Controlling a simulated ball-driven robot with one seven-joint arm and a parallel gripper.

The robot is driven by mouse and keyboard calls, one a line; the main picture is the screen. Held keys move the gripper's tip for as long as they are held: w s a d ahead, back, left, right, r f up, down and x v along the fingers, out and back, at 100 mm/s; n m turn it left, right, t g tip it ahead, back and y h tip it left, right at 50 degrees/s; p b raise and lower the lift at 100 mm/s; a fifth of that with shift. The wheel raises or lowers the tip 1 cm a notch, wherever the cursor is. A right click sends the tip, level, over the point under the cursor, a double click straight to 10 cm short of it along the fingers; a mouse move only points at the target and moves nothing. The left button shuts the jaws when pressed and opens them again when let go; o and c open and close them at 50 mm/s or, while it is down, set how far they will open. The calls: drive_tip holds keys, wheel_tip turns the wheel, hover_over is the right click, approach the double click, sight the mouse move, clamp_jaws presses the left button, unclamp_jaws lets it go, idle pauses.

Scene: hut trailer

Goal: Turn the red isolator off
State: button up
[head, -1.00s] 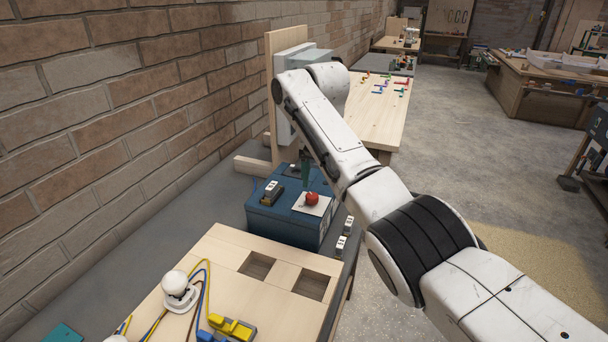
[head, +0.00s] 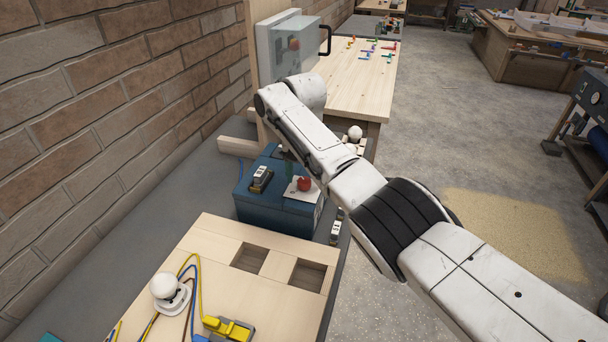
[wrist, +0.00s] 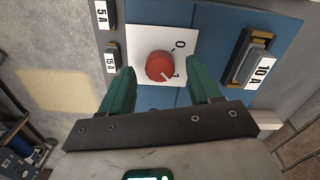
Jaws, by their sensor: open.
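The red isolator (head: 304,184) is a round red knob on a white plate (wrist: 145,42) on top of a blue box (head: 270,215). In the wrist view the knob (wrist: 160,66) has a pale mark at its lower right, beside the "I" label; the "0" label sits at its upper right. My gripper (wrist: 162,72) is open, with one green finger on each side of the knob and gaps between. Whether the fingertips have reached the knob's height cannot be told. In the head view, a green finger shows just behind the knob; my arm hides the rest.
A black "10 A" breaker (wrist: 248,60) sits right of the plate; "5 A" (wrist: 105,14) and "15 A" (wrist: 112,57) breakers are on the left. A wooden board (head: 215,300) with wires and a white lamp is in front. A grey cabinet (head: 268,48) stands behind, by the brick wall.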

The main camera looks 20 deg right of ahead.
drive_tip(key=shift+f, duration=0.8)
drive_tip(key=shift+c, duration=0.2)
drive_tip(key=c, duration=1)
